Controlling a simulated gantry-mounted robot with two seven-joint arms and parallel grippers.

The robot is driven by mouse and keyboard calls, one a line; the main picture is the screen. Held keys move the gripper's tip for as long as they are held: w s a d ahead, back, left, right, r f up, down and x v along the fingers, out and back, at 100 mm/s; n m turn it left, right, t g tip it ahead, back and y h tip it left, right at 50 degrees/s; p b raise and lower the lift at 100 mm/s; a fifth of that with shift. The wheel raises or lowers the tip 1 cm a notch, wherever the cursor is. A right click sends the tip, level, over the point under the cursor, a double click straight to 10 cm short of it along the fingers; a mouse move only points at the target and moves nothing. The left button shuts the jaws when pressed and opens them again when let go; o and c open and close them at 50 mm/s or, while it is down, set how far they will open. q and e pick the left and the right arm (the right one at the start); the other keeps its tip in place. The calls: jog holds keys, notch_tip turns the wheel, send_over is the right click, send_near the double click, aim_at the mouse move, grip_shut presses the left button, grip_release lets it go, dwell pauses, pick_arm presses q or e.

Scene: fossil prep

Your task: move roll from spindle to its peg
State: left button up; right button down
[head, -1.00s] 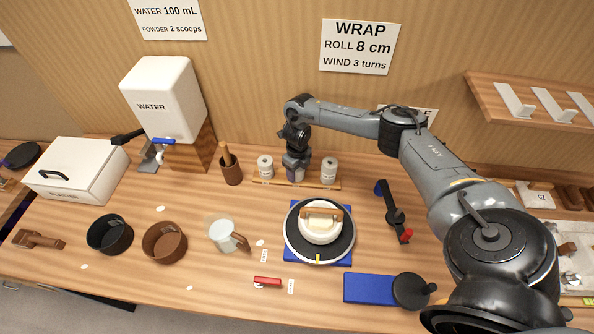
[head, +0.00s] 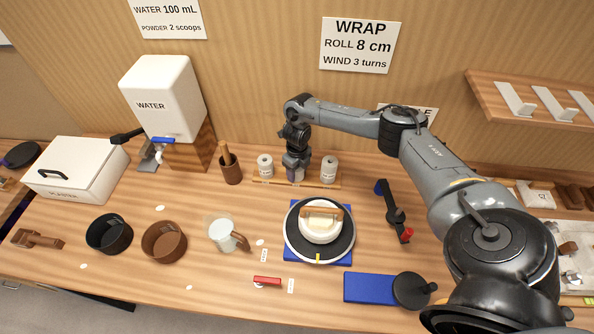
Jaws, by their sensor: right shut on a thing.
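My right gripper (head: 296,174) is at the wooden peg rail (head: 265,182) at the back of the table, between two standing rolls. It is shut on a pale roll, which is mostly hidden beneath the fingers. A white roll (head: 265,166) stands upright on the rail to its left. Another white roll (head: 329,170) stands upright to its right. The spindle turntable (head: 320,245) sits on a blue base in front. My left gripper is not in view.
A brown cup with a wooden handle (head: 231,170) stands left of the rail. A black tool with a red end (head: 395,212) lies right of the turntable.

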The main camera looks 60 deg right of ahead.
dwell(0.8)
jog(key=shift+c, duration=1.4)
grip_release()
jog(key=shift+r, duration=0.1)
notch_tip(320, 180, up, 7)
jog(key=p, duration=0.5)
